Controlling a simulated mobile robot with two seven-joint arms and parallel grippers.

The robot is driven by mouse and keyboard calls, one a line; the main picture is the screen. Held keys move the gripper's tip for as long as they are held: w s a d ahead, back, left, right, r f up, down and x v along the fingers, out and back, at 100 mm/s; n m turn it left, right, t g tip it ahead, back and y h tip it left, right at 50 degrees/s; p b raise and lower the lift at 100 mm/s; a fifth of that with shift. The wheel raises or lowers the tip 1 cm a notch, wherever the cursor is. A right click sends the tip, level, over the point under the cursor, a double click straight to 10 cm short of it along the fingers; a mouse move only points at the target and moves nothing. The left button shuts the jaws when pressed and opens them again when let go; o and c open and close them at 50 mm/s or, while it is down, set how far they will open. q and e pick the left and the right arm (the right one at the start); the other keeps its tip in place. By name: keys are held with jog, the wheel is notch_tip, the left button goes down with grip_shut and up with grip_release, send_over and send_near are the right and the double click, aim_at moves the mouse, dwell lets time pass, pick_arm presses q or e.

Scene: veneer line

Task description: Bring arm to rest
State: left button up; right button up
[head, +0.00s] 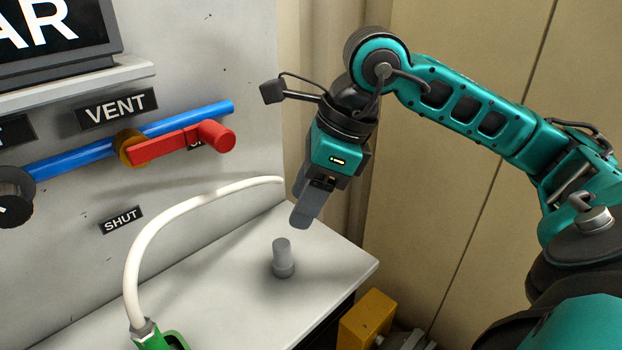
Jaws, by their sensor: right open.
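My right arm (470,105) comes in from the right in the head view, raised and bent. My right gripper (303,216) points down above the grey bench, open and with nothing seen between its fingers. It is apart from the small grey cylinder (283,258) that stands upright on the bench below it. My left gripper is not in view.
The grey bench (215,290) runs along a panel with a blue pipe (75,156) and a red valve handle (180,142) near a VENT label (117,109). A white hose (150,232) arcs from a green fitting (165,341). A yellow box (366,318) stands beside the bench.

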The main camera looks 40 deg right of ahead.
jog(key=shift+v, duration=1.05)
